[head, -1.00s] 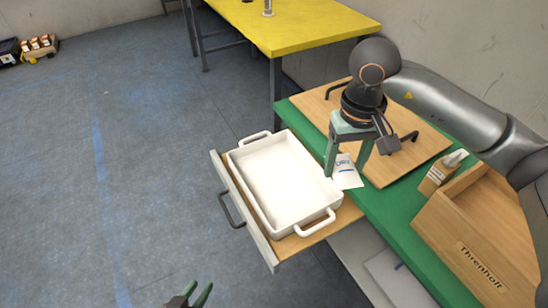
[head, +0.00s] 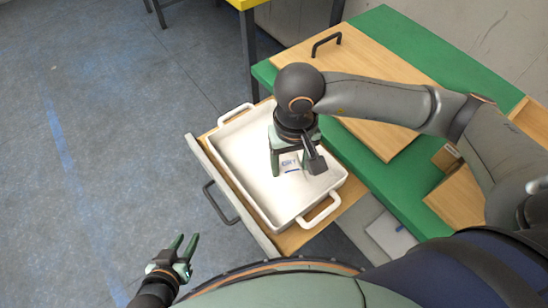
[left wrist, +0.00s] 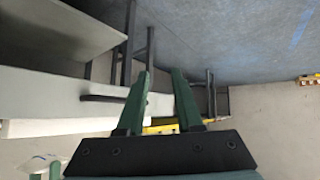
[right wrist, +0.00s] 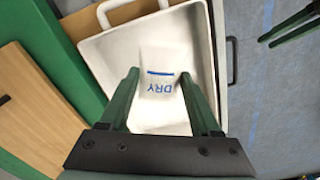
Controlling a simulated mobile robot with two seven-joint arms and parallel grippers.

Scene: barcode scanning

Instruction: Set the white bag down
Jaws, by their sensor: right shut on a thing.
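The white bag (head: 291,163), with blue print, is between the fingers of my right gripper (head: 290,174), over the inside of the white tray (head: 235,155). In the right wrist view the bag (right wrist: 162,75) shows "DRY" and a blue line between the green fingertips (right wrist: 160,78), with the tray floor behind it. I cannot tell whether the bag touches the tray floor. My left gripper (head: 184,247) is open and empty, low in the head view, away from the tray. Its fingers (left wrist: 161,75) also stand apart in the left wrist view.
The tray stands in an open drawer with a pale front (head: 228,192) and dark handle (head: 221,203). A green table (head: 400,190) with a wooden board (head: 375,135) lies to the right. Open floor (head: 110,120) is on the left.

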